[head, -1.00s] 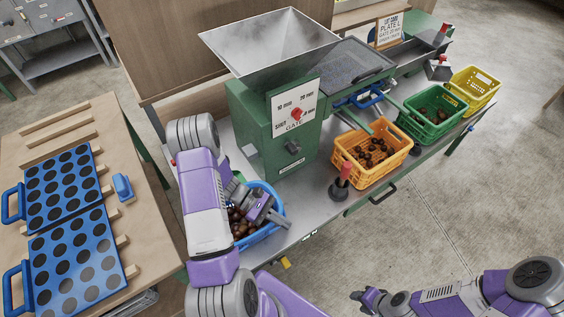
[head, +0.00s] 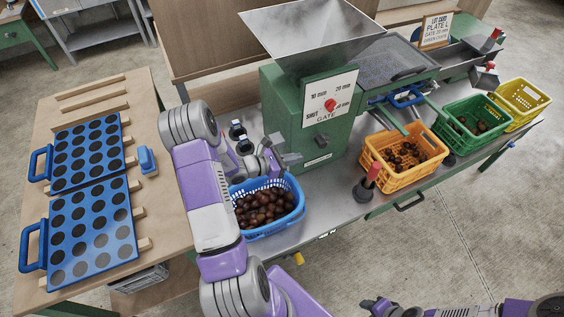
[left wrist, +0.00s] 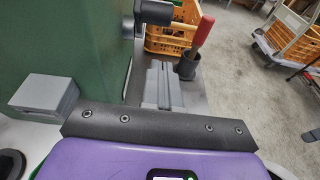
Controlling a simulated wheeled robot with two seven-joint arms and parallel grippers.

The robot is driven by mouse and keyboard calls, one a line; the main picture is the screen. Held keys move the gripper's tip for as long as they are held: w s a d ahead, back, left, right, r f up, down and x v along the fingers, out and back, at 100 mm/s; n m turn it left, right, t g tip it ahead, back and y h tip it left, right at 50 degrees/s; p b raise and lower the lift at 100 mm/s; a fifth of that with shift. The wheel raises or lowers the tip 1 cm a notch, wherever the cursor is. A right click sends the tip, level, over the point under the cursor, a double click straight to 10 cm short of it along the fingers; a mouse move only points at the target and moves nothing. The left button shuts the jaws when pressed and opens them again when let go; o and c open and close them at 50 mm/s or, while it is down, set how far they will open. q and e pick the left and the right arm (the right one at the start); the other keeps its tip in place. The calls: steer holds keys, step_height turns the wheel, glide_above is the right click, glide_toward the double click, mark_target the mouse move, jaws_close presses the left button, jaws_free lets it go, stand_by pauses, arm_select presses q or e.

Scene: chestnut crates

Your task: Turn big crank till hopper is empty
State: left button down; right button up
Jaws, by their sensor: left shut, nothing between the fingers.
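The metal hopper (head: 312,32) sits on the green machine (head: 284,105). Its visible inner walls are bare; its bottom is not clear. The machine's front has a gate plate with a red knob (head: 330,105) and a dark round hub below it. I cannot make out a big crank for sure. My left gripper (head: 288,160) is beside the machine's lower front corner, above the blue basket's back edge. Its fingers (left wrist: 161,85) are shut and empty. My right gripper (head: 375,305) is low at the bottom edge, far from the machine; its jaws are unclear.
A blue basket (head: 297,208) of chestnuts stands below my left gripper. Orange (head: 372,160), green (head: 448,142) and yellow (head: 540,98) crates line the bench at right. A red-handled tool (head: 373,172) stands in a dark cup. Blue hole plates (head: 100,262) lie left.

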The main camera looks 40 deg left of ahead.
arm_select(q)
steer(key=w, duration=0.1)
steer(key=w+d+r, duration=0.1)
steer(key=w, duration=0.1)
steer(key=w+d, duration=0.1)
steer(key=w, duration=0.1)
steer(key=shift+r+b, duration=0.25)
steer(key=shift+b, duration=0.1)
steer(key=shift+r, duration=0.1)
